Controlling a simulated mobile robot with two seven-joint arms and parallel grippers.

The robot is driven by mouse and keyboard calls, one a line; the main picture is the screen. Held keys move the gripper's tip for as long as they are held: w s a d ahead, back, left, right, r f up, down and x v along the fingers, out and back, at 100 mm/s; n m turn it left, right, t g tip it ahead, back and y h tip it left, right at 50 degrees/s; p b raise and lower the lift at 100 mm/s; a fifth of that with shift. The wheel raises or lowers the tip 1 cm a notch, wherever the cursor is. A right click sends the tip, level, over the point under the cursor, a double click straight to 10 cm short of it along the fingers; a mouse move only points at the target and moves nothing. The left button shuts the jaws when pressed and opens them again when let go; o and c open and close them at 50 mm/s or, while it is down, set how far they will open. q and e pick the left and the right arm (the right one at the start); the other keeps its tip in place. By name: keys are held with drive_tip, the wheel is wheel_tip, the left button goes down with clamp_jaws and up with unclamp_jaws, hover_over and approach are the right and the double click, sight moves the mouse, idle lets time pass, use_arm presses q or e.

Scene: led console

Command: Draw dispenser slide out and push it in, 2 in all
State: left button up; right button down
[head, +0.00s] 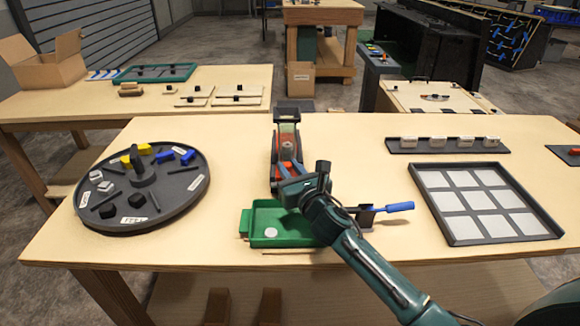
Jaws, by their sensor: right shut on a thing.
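The dispenser (286,138) stands near the middle of the table, a dark upright frame with a clear front and orange-red parts low down. My right gripper (290,178) is at its front, low down, shut on what looks like the dispenser's slide. The gripper and wrist cover most of the slide, so how far out it stands cannot be told. A green tray (248,226) lies in front of the dispenser, partly under my right arm. A pale round disc (270,232) lies in the tray. My left gripper is not in view.
A round dark sorting tray (128,218) with small pieces is at the left. A blue-handled tool (394,207) lies right of my wrist. A dark panel with pale squares (452,226) and a rack of white blocks (424,149) are at the right.

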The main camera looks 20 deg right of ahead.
drive_tip(key=s+a, duration=0.1)
drive_tip(key=s, duration=0.2)
drive_tip(key=s+p, duration=0.1)
drive_tip(key=s, duration=0.2)
drive_tip(key=s+a+p, duration=0.1)
drive_tip(key=s, duration=0.2)
drive_tip(key=shift+s+a, duration=0.2)
drive_tip(key=shift+a, duration=0.15)
drive_tip(key=shift+s+a, duration=0.1)
drive_tip(key=shift+s, duration=0.2)
drive_tip(key=shift+f, duration=0.15)
drive_tip(key=c, duration=1.7)
unclamp_jaws()
drive_tip(key=shift+a, duration=0.1)
drive_tip(key=o, duration=0.3)
drive_tip(key=shift+s, duration=0.2)
drive_tip(key=shift+o, duration=0.7)
drive_tip(key=shift+w, duration=0.1)
